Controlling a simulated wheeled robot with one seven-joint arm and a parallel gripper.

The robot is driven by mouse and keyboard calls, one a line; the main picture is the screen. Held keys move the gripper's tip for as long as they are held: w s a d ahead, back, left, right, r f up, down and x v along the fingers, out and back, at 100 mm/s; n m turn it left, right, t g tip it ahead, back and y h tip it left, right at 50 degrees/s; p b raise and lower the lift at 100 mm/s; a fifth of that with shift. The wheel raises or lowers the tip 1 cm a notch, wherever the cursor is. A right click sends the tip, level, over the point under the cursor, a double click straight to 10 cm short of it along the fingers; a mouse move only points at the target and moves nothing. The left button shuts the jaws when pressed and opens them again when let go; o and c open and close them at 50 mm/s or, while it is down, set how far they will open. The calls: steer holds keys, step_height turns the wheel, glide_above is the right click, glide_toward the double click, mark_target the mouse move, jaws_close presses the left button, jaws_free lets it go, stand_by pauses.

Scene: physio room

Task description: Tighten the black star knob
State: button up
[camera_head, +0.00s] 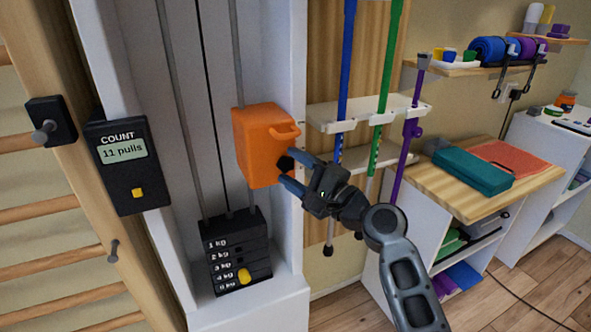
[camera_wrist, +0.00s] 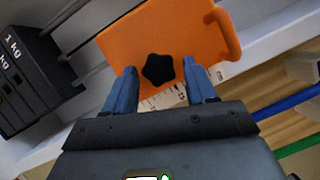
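The black star knob (camera_wrist: 158,69) sits on the face of an orange block with a handle (camera_wrist: 160,35). In the head view the knob (camera_head: 285,163) shows at the lower right of the orange block (camera_head: 262,140), which rides on vertical rods. My gripper (camera_head: 287,168) is at the knob, its blue fingers apart. In the wrist view my gripper (camera_wrist: 162,82) has one finger on each side of the knob, with a gap visible on both sides. Whether the fingertips reach down to the knob's depth I cannot tell.
A black weight stack (camera_head: 237,250) with a yellow pin stands below the block. A counter (camera_head: 123,165) reading "11 pulls" is at left. A wooden-topped cabinet (camera_head: 455,192) stands further right.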

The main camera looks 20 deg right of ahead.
steer(key=shift+o, duration=0.5)
steer(key=shift+s+d+f, duration=0.1)
steer(key=shift+s+d, duration=0.15)
steer(key=shift+s, duration=0.15)
steer(key=b+v, duration=0.1)
steer(key=v, duration=0.6)
